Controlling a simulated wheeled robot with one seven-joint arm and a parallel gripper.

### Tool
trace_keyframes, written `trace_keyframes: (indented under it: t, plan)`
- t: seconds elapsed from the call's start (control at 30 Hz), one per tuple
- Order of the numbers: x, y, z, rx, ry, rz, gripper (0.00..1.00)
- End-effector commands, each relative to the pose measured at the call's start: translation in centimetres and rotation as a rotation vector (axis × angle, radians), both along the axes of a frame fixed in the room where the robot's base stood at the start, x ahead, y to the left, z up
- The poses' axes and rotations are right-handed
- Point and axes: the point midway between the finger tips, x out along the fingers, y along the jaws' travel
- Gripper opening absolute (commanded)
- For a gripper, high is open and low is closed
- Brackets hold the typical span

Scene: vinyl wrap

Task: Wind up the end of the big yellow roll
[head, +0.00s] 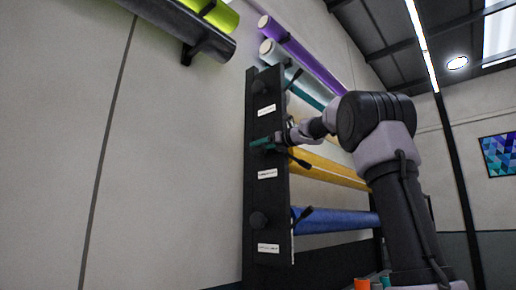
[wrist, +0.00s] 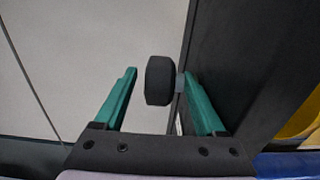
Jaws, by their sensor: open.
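The big yellow roll (head: 330,172) hangs in the black rack (head: 272,200), behind my arm in the head view. A bit of yellow shows at the right edge of the wrist view (wrist: 301,122). My gripper (head: 264,144) is at the rack's end plate, at the level just above the yellow roll's label. In the wrist view my gripper (wrist: 160,76) is open, its green fingers on either side of a black end knob (wrist: 159,81). The knob sits between the fingertips, with a gap at the left finger. Contact at the right finger is unclear. The knob is hidden in the head view.
A blue roll (head: 335,221) lies below the yellow one, with its own knob (head: 258,220). Teal and purple (head: 300,55) rolls hang above, near an upper knob (head: 264,87). A lime roll (head: 215,14) is on the wall. Bare wall is left of the rack.

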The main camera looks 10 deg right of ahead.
Motion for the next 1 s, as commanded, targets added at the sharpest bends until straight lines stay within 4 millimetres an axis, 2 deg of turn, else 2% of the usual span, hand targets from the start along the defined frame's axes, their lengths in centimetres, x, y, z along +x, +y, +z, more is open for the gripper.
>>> trace_keyframes:
  t: [0.2,0.47,0.5,0.67,0.7,1.0]
  plan:
    - [1.5,1.1,0.0,-0.001,-0.001,0.001,0.72]
    - [1.6,1.2,0.0,0.000,-0.001,0.001,0.72]
    - [1.6,1.2,0.0,0.000,-0.001,0.001,0.69]
    - [1.6,1.2,0.0,-0.001,-0.001,0.001,0.07]
    - [1.6,1.2,0.0,-0.001,-0.001,0.001,0.00]
    - [1.6,1.2,-0.1,0.017,-0.022,0.001,0.00]
